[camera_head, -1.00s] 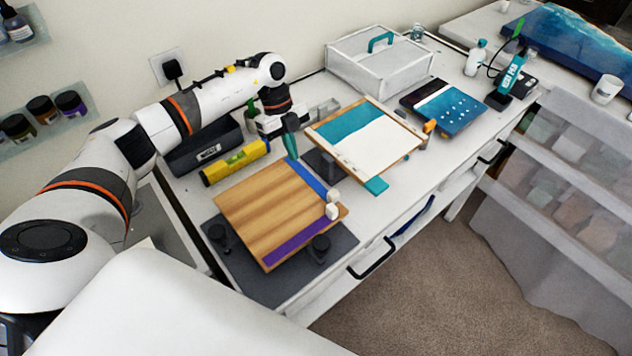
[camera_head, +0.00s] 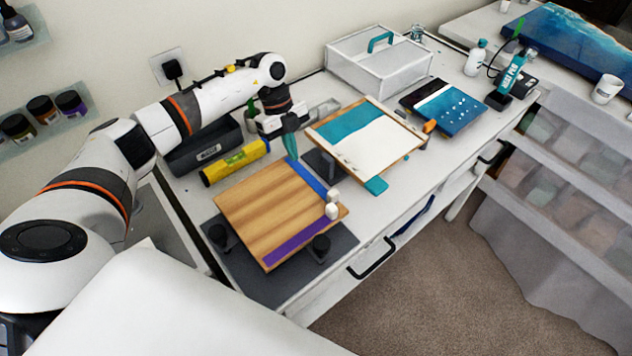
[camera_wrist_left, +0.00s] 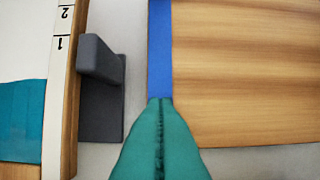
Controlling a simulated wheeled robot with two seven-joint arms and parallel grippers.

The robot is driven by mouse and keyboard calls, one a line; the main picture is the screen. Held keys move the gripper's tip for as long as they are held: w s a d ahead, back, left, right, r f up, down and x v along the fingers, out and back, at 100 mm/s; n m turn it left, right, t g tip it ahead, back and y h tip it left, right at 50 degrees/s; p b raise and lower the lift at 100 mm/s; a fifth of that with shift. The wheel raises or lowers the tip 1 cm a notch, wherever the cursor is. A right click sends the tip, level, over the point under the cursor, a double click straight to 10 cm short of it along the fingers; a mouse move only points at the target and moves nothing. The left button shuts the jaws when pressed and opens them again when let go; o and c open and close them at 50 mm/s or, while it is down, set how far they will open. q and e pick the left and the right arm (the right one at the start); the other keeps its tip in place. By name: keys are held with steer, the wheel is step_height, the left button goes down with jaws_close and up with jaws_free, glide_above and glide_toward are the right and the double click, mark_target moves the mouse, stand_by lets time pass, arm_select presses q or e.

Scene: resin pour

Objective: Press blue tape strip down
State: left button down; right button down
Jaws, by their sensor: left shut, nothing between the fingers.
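The blue tape strip (camera_head: 311,179) lies along the right edge of the striped wooden board (camera_head: 260,207). In the left wrist view the blue tape strip (camera_wrist_left: 159,50) runs straight along the edge of the wooden board (camera_wrist_left: 240,75). My left gripper (camera_head: 291,156) is at the far end of the strip, its teal fingers pointing down. In the wrist view its closed teal fingertips (camera_wrist_left: 160,102) overlap the near end of the strip, with nothing between them. I cannot tell whether they press on it. My right gripper is not in view.
A purple tape strip (camera_head: 298,243) lies along the board's near edge. Two white knobs (camera_head: 332,211) stand at its right corner. A dark grey block (camera_wrist_left: 103,75) and a framed teal-and-white panel (camera_head: 375,143) are beside the strip. A yellow level (camera_head: 235,162) lies behind the board.

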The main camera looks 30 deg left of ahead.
mark_target(314, 182)
arm_select(q)
steer(key=shift+f+b, duration=0.35)
steer(key=shift+f, duration=0.4)
steer(key=shift+s+d+r, duration=0.1)
steer(key=shift+d, duration=0.05)
steer(key=shift+s+d+p, duration=0.1)
steer(key=shift+d+p, duration=0.05)
steer(key=shift+p, duration=0.15)
steer(key=shift+s+d+f+p, duration=0.25)
steer(key=shift+s+d+p, duration=0.1)
steer(key=shift+d, duration=0.4)
steer(key=shift+s+d+p, duration=0.3)
steer(key=shift+d+p, duration=0.25)
steer(key=shift+d, duration=0.05)
steer(key=shift+s+d, duration=0.2)
steer(key=shift+d, duration=0.2)
steer(key=shift+s+d+r+p, duration=0.15)
steer(key=shift+d+p, duration=0.3)
steer(key=shift+d, duration=0.1)
steer(key=shift+s+d+r+p, duration=0.1)
steer(key=shift+s+d+p, duration=0.05)
steer(key=shift+d+p, duration=0.35)
steer(key=shift+d, duration=0.1)
